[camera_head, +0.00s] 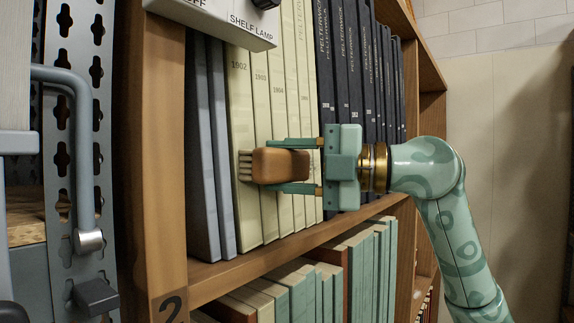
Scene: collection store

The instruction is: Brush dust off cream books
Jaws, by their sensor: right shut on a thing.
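The cream books (261,215) stand upright in a row on the wooden shelf, with year numbers such as 1902 on their spines. My right gripper (287,165) comes in from the right and is shut on a brown brush (280,164). The brush points left, with its pale bristle end in front of the 1902 spine at mid height. I cannot tell whether the bristles touch the spine. The brush and gripper hide the middle of several cream spines. I cannot make out dust on them. My left gripper is not in view.
Grey books (203,150) stand left of the cream ones and dark blue Pelterwick books (352,80) stand right. A shelf lamp switch box (215,22) hangs above. A wooden upright (155,150) and a perforated metal post (82,120) are on the left.

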